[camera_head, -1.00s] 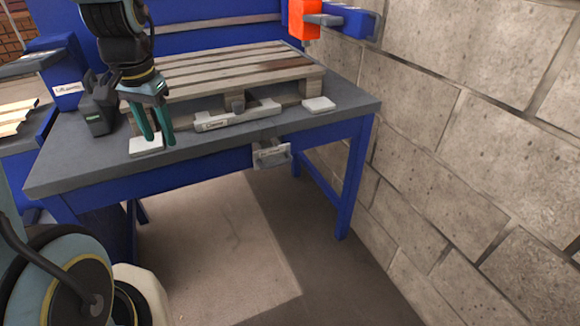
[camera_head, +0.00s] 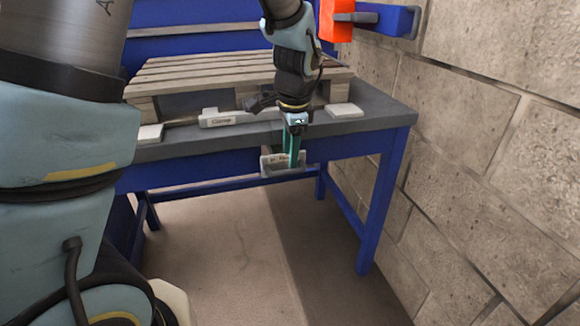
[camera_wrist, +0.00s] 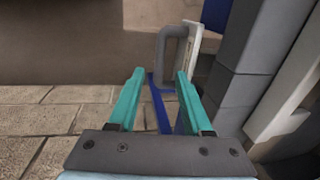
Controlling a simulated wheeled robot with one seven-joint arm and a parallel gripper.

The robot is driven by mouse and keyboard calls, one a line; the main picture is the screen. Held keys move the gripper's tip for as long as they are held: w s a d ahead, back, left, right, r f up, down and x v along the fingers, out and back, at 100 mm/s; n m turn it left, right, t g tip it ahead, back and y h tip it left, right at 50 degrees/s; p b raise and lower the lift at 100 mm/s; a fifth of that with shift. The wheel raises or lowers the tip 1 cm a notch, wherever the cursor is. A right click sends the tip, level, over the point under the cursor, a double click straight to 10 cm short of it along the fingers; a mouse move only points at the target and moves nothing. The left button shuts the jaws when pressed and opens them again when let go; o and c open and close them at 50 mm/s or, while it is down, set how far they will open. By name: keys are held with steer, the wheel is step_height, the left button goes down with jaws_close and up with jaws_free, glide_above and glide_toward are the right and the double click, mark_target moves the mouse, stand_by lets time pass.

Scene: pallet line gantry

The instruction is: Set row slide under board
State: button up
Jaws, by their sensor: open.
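My gripper (camera_head: 291,163) is open and empty, pointing down in front of the table's front edge. It is at a grey-white labelled bracket with a handle (camera_head: 270,165) that hangs below that edge. In the wrist view, the grey handle loop (camera_wrist: 163,52) lies beyond and between the two teal fingers (camera_wrist: 156,98); I cannot tell whether they touch it. A pale labelled rail (camera_head: 225,119) lies along the table front, before the pallet (camera_head: 200,72). My wrist covers its right part. I cannot tell which part is the row slide.
White pads lie on the tabletop (camera_head: 375,108) left (camera_head: 150,133) and right (camera_head: 344,110) of the rail. A stone block wall (camera_head: 480,150) stands close on the right. An orange and blue fixture (camera_head: 336,20) juts out at the back right. The floor (camera_head: 220,250) in front is clear.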

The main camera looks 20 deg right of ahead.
mark_target(289, 171)
steer(key=shift+w+f, duration=0.2)
steer(key=shift+f, duration=0.95)
steer(key=shift+w+f, duration=0.2)
steer(key=shift+f, duration=0.9)
jaws_close()
